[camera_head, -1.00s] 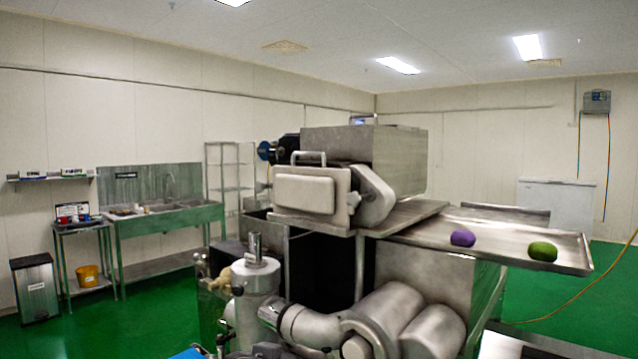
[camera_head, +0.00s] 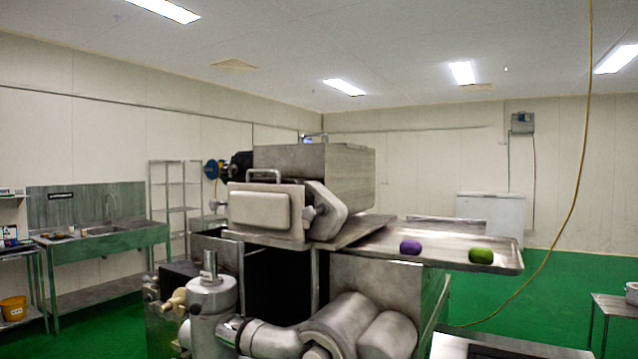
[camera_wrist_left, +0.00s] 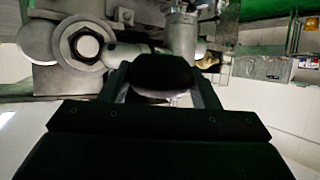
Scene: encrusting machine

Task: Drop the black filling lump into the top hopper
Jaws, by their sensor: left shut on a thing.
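The black filling lump (camera_wrist_left: 160,70) shows in the left wrist view, between the two fingers of my left gripper (camera_wrist_left: 160,80). The gripper is shut on it. The machine's metal parts show behind the lump in that view. In the head view, the machine's top hopper (camera_head: 335,172) is a grey metal box at the top of the machine. Its inside is hidden from this low angle. Neither gripper shows in the head view, so the lump's distance from the hopper cannot be told. My right gripper is not in view.
A metal tray (camera_head: 372,243) on the machine's right side holds a purple lump (camera_head: 410,247) and a green lump (camera_head: 481,256). Steel pipes and a cylinder (camera_head: 212,295) stand in front.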

